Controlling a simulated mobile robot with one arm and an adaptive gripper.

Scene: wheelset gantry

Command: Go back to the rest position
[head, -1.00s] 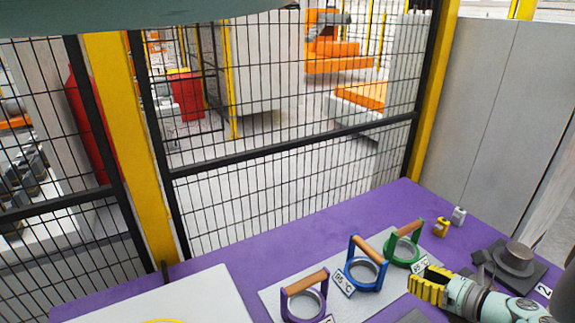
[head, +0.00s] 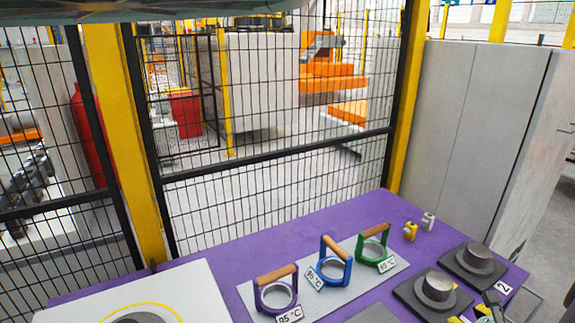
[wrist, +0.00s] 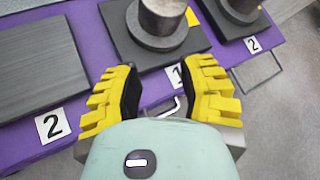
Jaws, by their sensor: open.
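My gripper (wrist: 160,95) shows in the wrist view with its yellow ridged fingers spread apart, open and with nothing between them. It is over the front edge of the purple table (wrist: 95,118), near a label marked 1 (wrist: 175,75). In the head view only a small dark and yellow part at the lower right edge may belong to it. A dark plate with a grey cylinder (wrist: 163,18) lies just beyond the fingers.
Purple, blue and green wooden-handled rings (head: 276,295) stand on a grey plate on the table. Two dark bases with cylinders (head: 437,287) sit at the right. Small yellow and white pieces (head: 410,232) lie behind. A mesh fence (head: 270,190) and grey cabinet (head: 480,130) bound the table.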

